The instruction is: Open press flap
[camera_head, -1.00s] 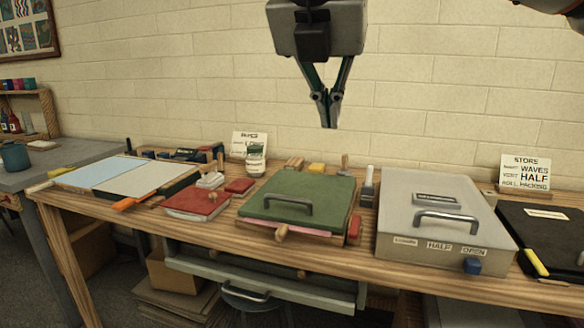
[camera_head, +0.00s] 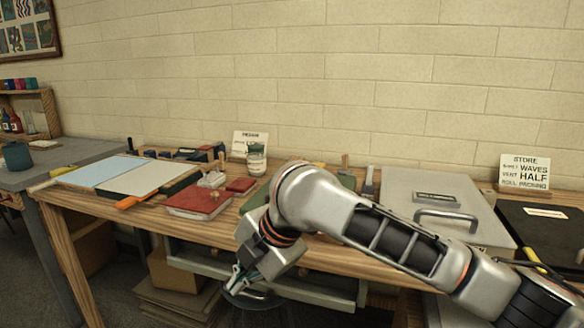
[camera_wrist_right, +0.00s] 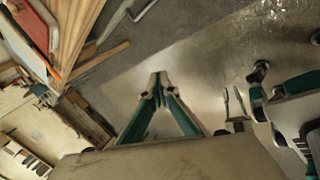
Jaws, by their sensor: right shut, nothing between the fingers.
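My right gripper (camera_head: 238,277) hangs low in front of the bench's front edge, pointing down and left, apart from the board. It is shut and empty; its closed fingertips (camera_wrist_right: 158,78) show in the right wrist view. My left gripper is outside the head view; teal and black finger-like parts at the wrist view's right edge may be it.
A grey box (camera_head: 400,185) with a handle stands right of the arm, and a black case (camera_head: 545,222) beyond it. A drawer edge (camera_head: 325,293) sits under the bench top (camera_head: 100,211).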

